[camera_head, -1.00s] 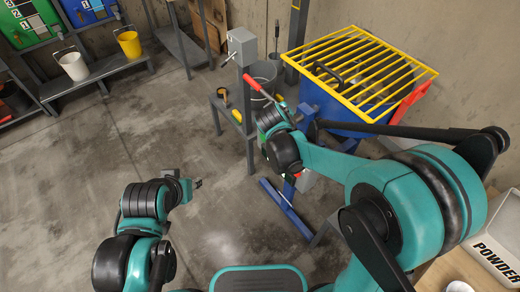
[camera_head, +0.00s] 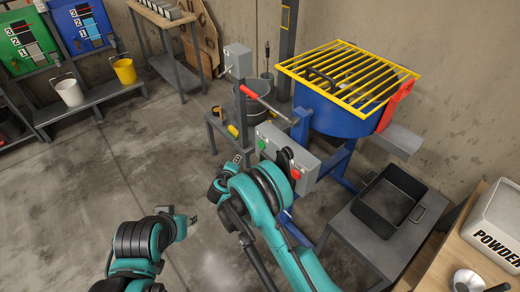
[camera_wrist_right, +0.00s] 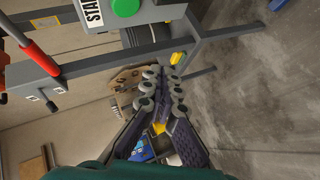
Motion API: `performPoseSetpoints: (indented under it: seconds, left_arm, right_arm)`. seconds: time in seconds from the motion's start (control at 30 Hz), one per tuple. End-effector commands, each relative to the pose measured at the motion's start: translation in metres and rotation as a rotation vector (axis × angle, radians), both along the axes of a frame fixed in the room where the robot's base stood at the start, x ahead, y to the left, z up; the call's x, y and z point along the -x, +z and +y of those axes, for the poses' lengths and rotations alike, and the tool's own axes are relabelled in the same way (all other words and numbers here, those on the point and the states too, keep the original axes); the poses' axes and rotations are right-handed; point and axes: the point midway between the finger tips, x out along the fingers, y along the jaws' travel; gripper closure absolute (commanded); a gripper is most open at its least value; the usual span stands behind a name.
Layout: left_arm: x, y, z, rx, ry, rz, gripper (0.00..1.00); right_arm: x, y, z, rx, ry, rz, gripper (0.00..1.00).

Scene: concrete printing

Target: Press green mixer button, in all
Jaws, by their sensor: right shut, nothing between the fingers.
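The green button (camera_head: 261,145) is at the left end of the grey control box (camera_head: 312,164) on the mixer (camera_head: 335,115), a blue drum with a yellow grate. In the right wrist view the green button (camera_wrist_right: 125,7) is at the top edge, beside a white label reading "STA". My right gripper (camera_head: 238,159) is shut and empty, left of and slightly below the green button, apart from it. Its fingers (camera_wrist_right: 162,92) also show in the wrist view. My left gripper (camera_head: 193,221) is low at centre-left; its jaws are too small to judge.
A red-handled lever (camera_head: 250,91) rises near the control box. A black tray (camera_head: 388,200) sits on a grey stand at right. A powder box (camera_head: 497,228) is on a wooden table. Shelves with a white bucket (camera_head: 69,91) and a yellow bucket (camera_head: 125,71) are at left. The floor between is clear.

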Motion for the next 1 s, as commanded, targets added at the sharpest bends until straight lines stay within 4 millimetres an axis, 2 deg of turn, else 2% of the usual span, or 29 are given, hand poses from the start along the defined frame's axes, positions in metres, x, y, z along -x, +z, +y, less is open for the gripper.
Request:
performPoseSetpoints:
  seconds: [0.37, 0.8, 1.0]
  left_arm:
    - [0.000, 0.000, 0.000, 0.000, 0.000, 0.000, 0.64]
    - [0.000, 0.000, 0.000, 0.000, 0.000, 0.000, 0.64]
    - [0.000, 0.000, 0.000, 0.000, 0.000, 0.000, 0.64]
  right_arm:
    - [-0.003, 0.001, -0.005, -0.002, -0.002, 0.001, 1.00]
    - [-0.037, 0.001, -0.051, -0.002, -0.003, 0.000, 1.00]
    - [-0.048, 0.001, -0.066, -0.001, -0.001, 0.000, 1.00]
